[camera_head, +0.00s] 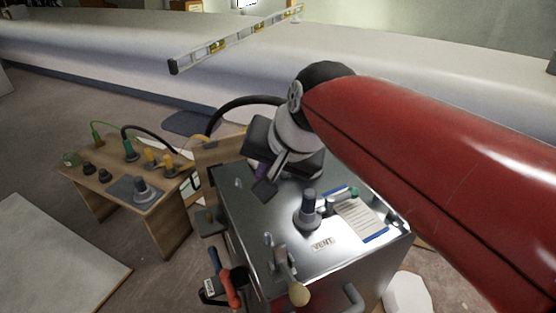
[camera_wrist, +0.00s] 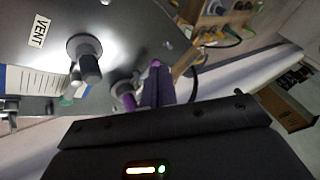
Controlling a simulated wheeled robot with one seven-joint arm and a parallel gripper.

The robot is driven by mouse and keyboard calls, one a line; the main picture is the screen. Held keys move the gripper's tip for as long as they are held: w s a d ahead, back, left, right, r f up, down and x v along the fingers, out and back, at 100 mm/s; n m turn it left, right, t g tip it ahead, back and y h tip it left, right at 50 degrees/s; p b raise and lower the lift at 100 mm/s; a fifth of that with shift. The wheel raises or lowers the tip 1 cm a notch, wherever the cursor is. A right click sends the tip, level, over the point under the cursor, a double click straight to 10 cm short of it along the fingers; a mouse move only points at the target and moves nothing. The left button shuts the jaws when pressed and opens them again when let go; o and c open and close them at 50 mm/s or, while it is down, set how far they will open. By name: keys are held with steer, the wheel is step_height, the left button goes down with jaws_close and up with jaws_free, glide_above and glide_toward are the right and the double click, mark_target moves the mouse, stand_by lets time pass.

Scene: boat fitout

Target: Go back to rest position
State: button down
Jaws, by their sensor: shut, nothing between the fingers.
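My red arm reaches in from the right in the head view. My gripper (camera_head: 265,190) hangs over the left part of the steel cabinet top (camera_head: 260,225). The fingers are together with nothing held. In the wrist view the closed gripper (camera_wrist: 157,82) shows as a narrow purplish-dark shape above its dark body. A purple-marked fitting (camera_wrist: 126,96) shows beside the fingers; I cannot tell whether they touch it. My gripper partly hides that spot in the head view.
The cabinet top carries a grey knob (camera_head: 308,210), a "VENT" label (camera_head: 323,244), a clipped paper sheet (camera_head: 362,218) and a wooden-handled lever (camera_head: 298,290). A wooden bench (camera_head: 175,200) with several connectors stands left.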

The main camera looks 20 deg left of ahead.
steer(key=shift+s+r, duration=0.1)
stand_by(0.4)
steer(key=s+d+f+h, duration=0.2)
steer(key=d, duration=0.8)
steer(key=s+d+f+m+t+h+p, duration=0.1)
steer(key=s+d+f, duration=0.1)
steer(key=d, duration=0.8)
steer(key=s+d+f+h, duration=0.2)
steer(key=s+d+f, duration=0.1)
steer(key=d, duration=0.7)
steer(key=shift+f+m+t+h, duration=0.3)
steer(key=shift+f+m, duration=0.1)
steer(key=shift+a, duration=0.1)
